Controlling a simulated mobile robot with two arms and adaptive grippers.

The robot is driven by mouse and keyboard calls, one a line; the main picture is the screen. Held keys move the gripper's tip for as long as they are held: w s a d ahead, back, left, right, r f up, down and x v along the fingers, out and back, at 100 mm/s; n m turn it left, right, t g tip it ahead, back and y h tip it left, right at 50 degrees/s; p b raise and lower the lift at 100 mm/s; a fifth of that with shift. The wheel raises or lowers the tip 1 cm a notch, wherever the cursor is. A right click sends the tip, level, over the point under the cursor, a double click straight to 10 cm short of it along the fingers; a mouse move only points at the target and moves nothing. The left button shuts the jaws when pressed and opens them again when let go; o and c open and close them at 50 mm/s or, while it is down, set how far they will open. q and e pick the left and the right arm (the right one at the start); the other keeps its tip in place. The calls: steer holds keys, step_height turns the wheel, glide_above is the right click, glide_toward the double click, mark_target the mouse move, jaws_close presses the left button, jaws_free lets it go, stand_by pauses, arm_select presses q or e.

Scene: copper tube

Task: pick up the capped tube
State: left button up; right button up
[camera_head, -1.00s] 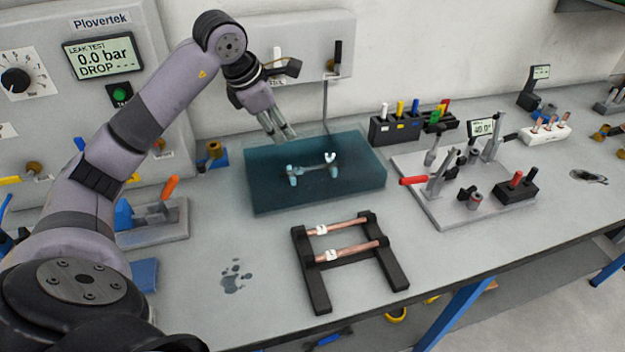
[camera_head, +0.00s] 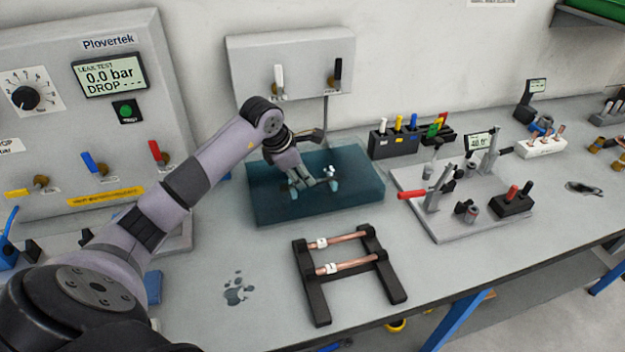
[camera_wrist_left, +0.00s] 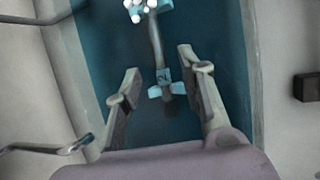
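The tube (camera_wrist_left: 155,45) lies in the blue water tank (camera_head: 355,190), on small light supports, and looks blue-tinted. In the left wrist view a small marked label (camera_wrist_left: 163,75) sits near its close end, and a cluster of white bubbles or a fitting (camera_wrist_left: 142,8) is at the far end. My left gripper (camera_head: 304,184) reaches down into the tank over the tube's left part. In the left wrist view my left gripper (camera_wrist_left: 163,85) is open, with one finger on each side of the tube's line and gaps between. A cap cannot be made out clearly. My right gripper is not in view.
A black rack (camera_head: 385,275) with two labelled copper tubes (camera_head: 350,267) stands in front of the tank. A clamp fixture plate (camera_head: 440,220) with a red handle is to the right. The leak-test panel (camera_head: 75,115) stands left.

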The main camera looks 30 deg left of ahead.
arm_select(q)
steer(key=p+x, duration=0.1)
steer(key=x, duration=0.3)
steer(key=shift+w+f, duration=0.1)
steer(key=shift+c, duration=0.2)
jaws_close()
stand_by(0.3)
